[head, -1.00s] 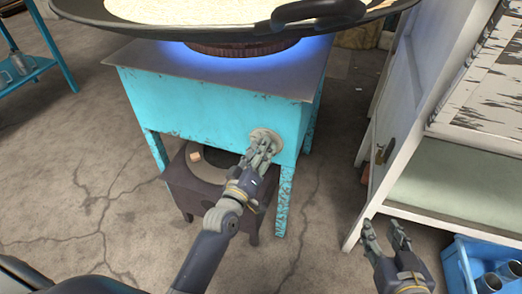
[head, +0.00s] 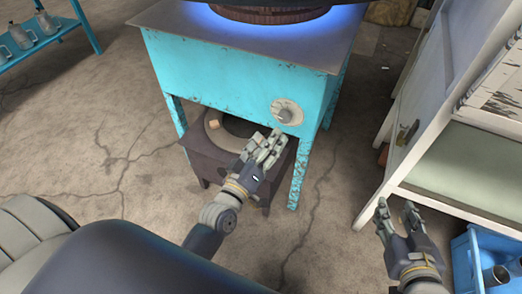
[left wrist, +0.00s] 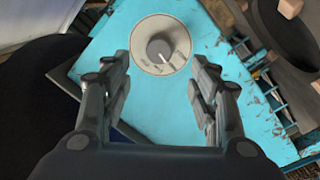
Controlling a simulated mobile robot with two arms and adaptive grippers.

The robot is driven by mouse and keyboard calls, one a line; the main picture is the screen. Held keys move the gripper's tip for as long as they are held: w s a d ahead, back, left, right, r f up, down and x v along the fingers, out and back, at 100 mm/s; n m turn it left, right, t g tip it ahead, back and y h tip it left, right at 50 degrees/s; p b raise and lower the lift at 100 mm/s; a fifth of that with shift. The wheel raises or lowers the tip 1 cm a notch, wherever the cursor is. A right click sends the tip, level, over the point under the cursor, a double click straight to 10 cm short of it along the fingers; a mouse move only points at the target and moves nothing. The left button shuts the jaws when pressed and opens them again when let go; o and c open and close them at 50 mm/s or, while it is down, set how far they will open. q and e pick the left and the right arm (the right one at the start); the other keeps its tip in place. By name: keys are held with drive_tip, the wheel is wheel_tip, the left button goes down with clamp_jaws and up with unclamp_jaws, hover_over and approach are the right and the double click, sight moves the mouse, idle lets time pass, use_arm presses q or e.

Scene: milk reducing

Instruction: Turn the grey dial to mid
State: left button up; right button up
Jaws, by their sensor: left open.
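The grey dial (head: 286,112) is a round knob on a pale disc on the front of the turquoise stove (head: 210,75). In the left wrist view the dial (left wrist: 160,46) shows clear and whole, beyond and between the fingertips. My left gripper (head: 268,142) is open and empty, just below and left of the dial, apart from it. Its two fingers also show in the left wrist view (left wrist: 160,80). My right gripper (head: 396,208) is open and empty, low at the right, away from the stove.
A blue glow shows under the pan at the stove's top. A dark low stand (head: 200,160) with a ring sits under the stove. A white cabinet (head: 425,120) stands at right, with a blue crate (head: 468,270) below it. A blue shelf with metal jugs (head: 42,22) is at far left.

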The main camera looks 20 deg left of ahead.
use_arm(q)
drive_tip(key=shift+s+a+f, duration=0.1)
drive_tip(key=shift+s+a, duration=0.05)
drive_tip(key=shift+s, duration=1.8)
